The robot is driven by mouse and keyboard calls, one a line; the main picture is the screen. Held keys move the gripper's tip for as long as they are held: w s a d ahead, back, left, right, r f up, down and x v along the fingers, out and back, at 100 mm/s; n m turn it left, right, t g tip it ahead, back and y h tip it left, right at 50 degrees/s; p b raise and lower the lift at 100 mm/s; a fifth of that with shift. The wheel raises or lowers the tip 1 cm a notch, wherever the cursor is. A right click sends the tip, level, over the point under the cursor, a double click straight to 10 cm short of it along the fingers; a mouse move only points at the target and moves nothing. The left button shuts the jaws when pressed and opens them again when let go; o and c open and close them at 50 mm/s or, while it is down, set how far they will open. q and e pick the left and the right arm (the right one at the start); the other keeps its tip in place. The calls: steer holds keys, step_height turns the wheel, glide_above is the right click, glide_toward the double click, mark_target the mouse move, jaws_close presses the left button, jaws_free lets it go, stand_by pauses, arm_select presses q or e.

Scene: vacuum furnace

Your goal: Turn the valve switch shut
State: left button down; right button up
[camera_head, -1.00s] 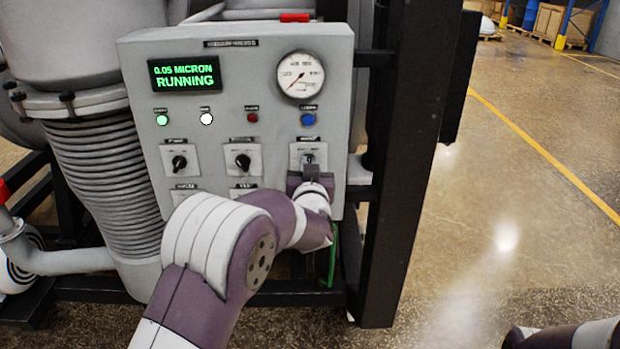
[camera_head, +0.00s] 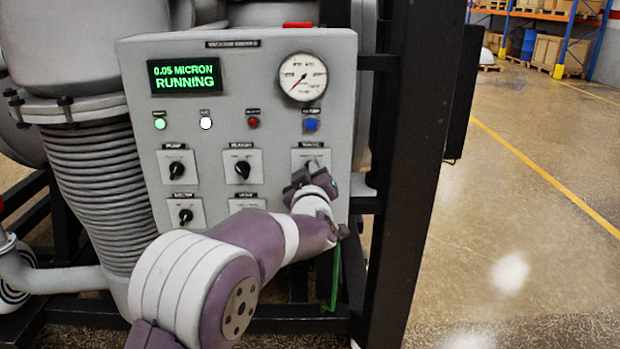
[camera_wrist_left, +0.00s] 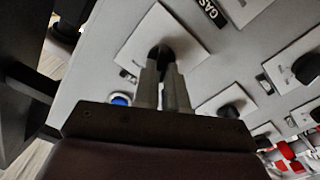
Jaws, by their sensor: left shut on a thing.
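The control panel (camera_head: 225,125) is a grey box with a green display, a round gauge, lights and several black rotary switches on pale plates. My left gripper (camera_head: 312,172) is at the upper right switch plate (camera_head: 302,156), below the blue button. In the left wrist view my left gripper (camera_wrist_left: 163,88) has its two fingers close around a black switch knob (camera_wrist_left: 160,55) and is tilted relative to the panel. In the head view the gripper hides most of that knob. The display reads 0.05 MICRON RUNNING. My right gripper is not seen.
Other black knobs sit nearby, one in the middle of the row (camera_head: 242,170) and one at the left (camera_head: 177,170). A dark upright frame post (camera_head: 402,170) stands right of the panel. A ribbed grey pipe (camera_head: 95,170) is at the left. Open floor lies to the right.

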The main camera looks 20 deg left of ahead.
arm_select(q)
steer(key=shift+f, duration=0.1)
stand_by(0.3)
steer(key=c, duration=1.2)
jaws_free()
steer(key=b+v, duration=0.1)
steer(key=v, duration=1.1)
steer(key=shift+s+d, duration=0.1)
steer(key=shift+s, duration=0.25)
